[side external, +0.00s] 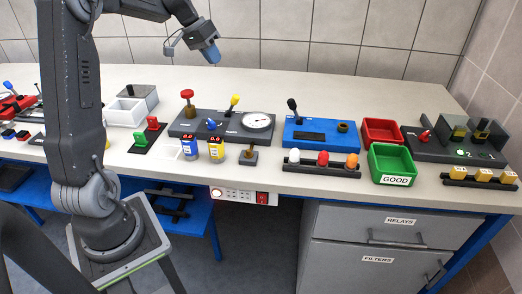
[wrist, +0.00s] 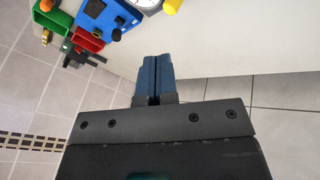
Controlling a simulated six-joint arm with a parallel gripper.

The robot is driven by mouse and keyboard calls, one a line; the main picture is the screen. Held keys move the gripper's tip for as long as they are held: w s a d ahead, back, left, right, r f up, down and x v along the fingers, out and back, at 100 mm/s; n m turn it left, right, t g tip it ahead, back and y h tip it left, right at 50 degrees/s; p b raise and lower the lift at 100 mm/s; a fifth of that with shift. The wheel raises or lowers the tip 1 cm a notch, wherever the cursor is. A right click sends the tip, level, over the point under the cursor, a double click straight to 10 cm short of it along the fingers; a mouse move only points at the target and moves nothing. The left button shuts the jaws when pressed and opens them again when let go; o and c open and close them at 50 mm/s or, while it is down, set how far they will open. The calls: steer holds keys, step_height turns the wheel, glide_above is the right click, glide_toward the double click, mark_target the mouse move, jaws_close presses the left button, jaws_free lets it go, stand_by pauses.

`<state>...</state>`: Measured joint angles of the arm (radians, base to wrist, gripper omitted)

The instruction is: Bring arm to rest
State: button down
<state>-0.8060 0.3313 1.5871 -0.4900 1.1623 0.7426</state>
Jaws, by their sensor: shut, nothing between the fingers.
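My gripper (side external: 211,54) is raised above the back part of the bench, in front of the tiled wall, in the side external view. It is well clear of everything on the bench top. Its two blue fingers also show in the wrist view (wrist: 153,78), pressed together with nothing between them. My arm rises from its base at the left and reaches over to the right at the top of the picture.
The bench (side external: 350,85) carries a gauge panel (side external: 220,127), a blue lever panel (side external: 318,134), a red bin (side external: 382,131), a green bin (side external: 392,162) and a dark fixture (side external: 440,150). The bench's back strip is clear below my gripper.

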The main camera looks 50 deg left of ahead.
steer(key=s+d+r, duration=0.2)
steer(key=d+r, duration=0.1)
steer(key=d, duration=0.8)
steer(key=s+d+f+m+y, duration=0.1)
steer(key=s+d, duration=0.8)
steer(key=s+d+f+m+t+y, duration=0.1)
steer(key=s+d+f, duration=0.1)
steer(key=s+d, duration=0.7)
steer(key=shift+s+d+f+m+y, duration=0.2)
steer(key=shift+d+f+m+y, duration=0.15)
steer(key=shift+d, duration=0.35)
